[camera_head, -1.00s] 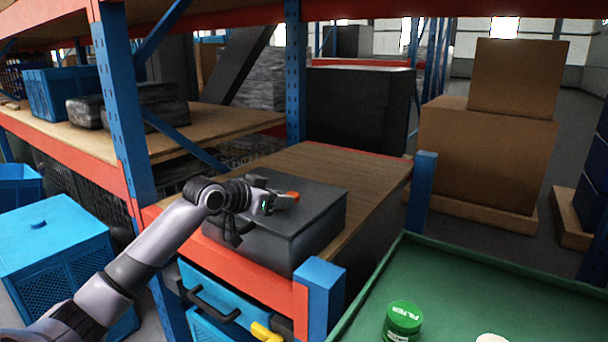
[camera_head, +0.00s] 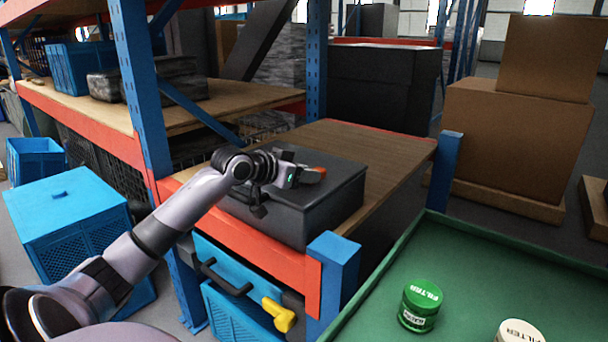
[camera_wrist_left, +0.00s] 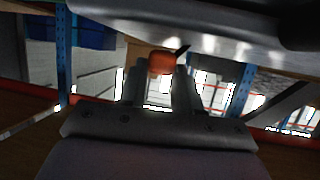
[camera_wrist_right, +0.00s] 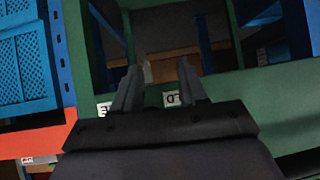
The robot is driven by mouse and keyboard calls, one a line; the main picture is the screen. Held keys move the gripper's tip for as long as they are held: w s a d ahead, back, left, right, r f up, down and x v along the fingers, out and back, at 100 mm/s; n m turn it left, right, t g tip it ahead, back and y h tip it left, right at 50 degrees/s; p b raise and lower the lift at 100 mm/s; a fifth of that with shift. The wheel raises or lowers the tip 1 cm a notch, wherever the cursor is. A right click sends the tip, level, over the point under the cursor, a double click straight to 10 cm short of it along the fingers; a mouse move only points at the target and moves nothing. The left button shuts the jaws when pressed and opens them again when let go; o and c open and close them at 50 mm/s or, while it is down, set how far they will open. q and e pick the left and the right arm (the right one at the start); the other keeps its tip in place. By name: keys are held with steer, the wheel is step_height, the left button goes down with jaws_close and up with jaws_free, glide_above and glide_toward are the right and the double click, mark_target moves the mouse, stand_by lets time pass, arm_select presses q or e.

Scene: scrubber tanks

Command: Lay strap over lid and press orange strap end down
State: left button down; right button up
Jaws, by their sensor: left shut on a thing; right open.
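A dark grey case with a flat lid (camera_head: 330,178) stands on the wooden shelf board. My left gripper (camera_head: 302,174) is over the lid, shut on the orange strap end (camera_head: 316,171). The orange strap end (camera_wrist_left: 161,63) also shows between the fingers in the left wrist view, close to a dark surface. Whether it touches the lid I cannot tell; the rest of the strap is not clear. My right gripper (camera_wrist_right: 158,85) shows only in its wrist view, open and empty, facing green framing and white labels.
A blue post (camera_head: 335,262) stands in front of the case's right corner. A green tray (camera_head: 470,260) at right holds a green filter jar (camera_head: 420,305) and a white-topped one (camera_head: 519,331). Bare board (camera_head: 375,150) lies behind the case.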

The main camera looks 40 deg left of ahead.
arm_select(q)
steer(key=shift+f, duration=0.1)
stand_by(0.3)
steer(key=shift+f, duration=0.35)
steer(key=shift+f, duration=0.35)
stand_by(0.4)
steer(key=shift+c, duration=1.2)
jaws_free()
steer(key=shift+r, duration=0.1)
step_height(320, 180, up, 8)
steer(key=p, duration=0.8)
steer(key=shift+r+p, duration=0.25)
steer(key=shift+p, duration=0.05)
